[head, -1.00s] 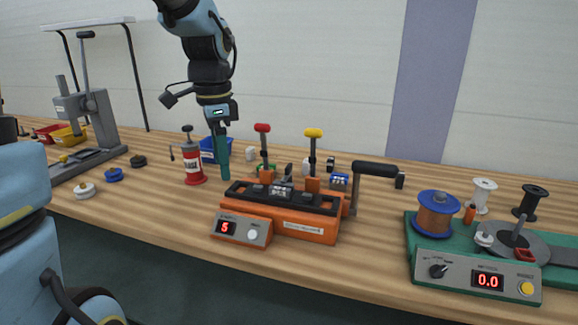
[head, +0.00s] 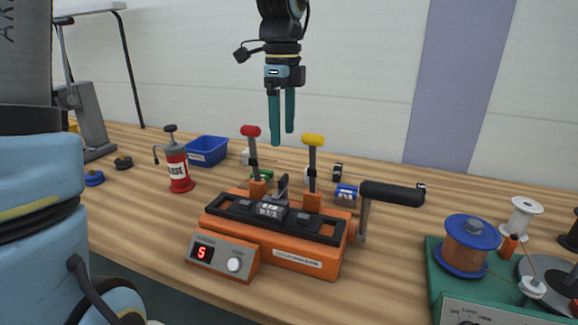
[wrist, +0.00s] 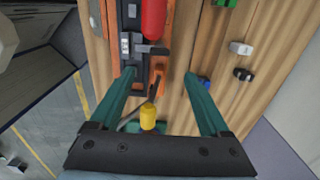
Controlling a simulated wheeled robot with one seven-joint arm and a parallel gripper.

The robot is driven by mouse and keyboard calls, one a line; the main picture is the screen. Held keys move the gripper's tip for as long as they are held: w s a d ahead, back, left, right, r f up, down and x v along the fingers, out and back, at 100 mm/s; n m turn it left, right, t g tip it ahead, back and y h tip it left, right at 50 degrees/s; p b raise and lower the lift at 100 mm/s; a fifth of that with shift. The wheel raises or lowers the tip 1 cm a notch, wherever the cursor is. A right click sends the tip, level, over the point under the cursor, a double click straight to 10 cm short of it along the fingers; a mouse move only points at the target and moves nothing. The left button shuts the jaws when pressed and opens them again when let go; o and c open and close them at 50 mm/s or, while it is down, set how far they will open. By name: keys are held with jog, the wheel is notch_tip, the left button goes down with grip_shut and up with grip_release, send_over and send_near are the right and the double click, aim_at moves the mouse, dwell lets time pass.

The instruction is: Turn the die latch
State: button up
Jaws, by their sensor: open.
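The orange strander (head: 262,252) stands on the wooden bench with a black top frame. A small dark grey lever, which looks like the die latch (head: 282,188), sticks up at its middle behind a grey block with markings (head: 268,211). In the wrist view the latch (wrist: 152,49) points to the right of that block. My gripper (head: 282,137) is open and empty, pointing down well above the strander. In the wrist view its fingertips (wrist: 160,73) are apart, with the latch in the gap between and just beyond them.
A black-handled crank (head: 392,193) is at the right. A red grease can (head: 177,168) and blue bin (head: 206,151) stand left; a green spool unit (head: 440,275) stands right.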

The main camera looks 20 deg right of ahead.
aim_at(283, 177)
notch_tip(283, 177, down, 11)
jog(key=shift+r+p, duration=0.15)
jog(key=shift+p, duration=0.45)
jog(key=shift+r, duration=0.1)
grip_shut()
dwell(0.3)
